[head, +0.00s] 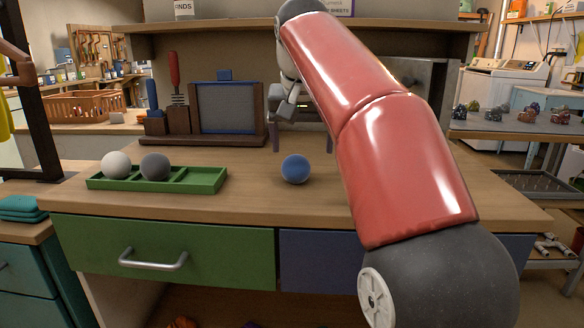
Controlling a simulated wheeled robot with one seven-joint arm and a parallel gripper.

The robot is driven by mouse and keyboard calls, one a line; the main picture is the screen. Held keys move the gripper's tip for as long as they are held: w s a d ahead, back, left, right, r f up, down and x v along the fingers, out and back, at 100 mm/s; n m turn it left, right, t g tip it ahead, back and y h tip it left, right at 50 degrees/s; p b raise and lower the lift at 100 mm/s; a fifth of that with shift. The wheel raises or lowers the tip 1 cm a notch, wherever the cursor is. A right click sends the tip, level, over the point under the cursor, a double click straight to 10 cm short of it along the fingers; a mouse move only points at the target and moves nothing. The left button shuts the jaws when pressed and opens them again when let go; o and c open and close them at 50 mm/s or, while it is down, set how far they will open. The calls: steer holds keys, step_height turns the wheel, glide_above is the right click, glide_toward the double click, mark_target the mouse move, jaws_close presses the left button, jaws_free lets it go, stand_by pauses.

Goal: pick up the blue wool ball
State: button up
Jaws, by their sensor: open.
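My gripper (280,112) hangs beyond the ball, farther back and above the counter, near the tool stand. It is open, and I see nothing in it. The gripper and the ball are apart.
A green tray (205,180) at the left of the counter holds a white ball (116,164) and a grey ball (155,166). A wooden tool stand with a dark board (227,107) stands behind. The counter between tray and blue ball is clear.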

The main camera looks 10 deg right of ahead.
mark_target(295, 159)
steer(key=shift+w+a+r, duration=0.1)
steer(key=shift+w+r, duration=0.1)
steer(key=shift+w, duration=0.55)
steer(key=b+x, duration=0.1)
steer(key=x, duration=0.4)
steer(key=b+x, duration=0.1)
steer(key=x, duration=0.1)
steer(key=shift+a+f+b, duration=0.3)
steer(key=shift+a, duration=0.1)
steer(key=c, duration=1.1)
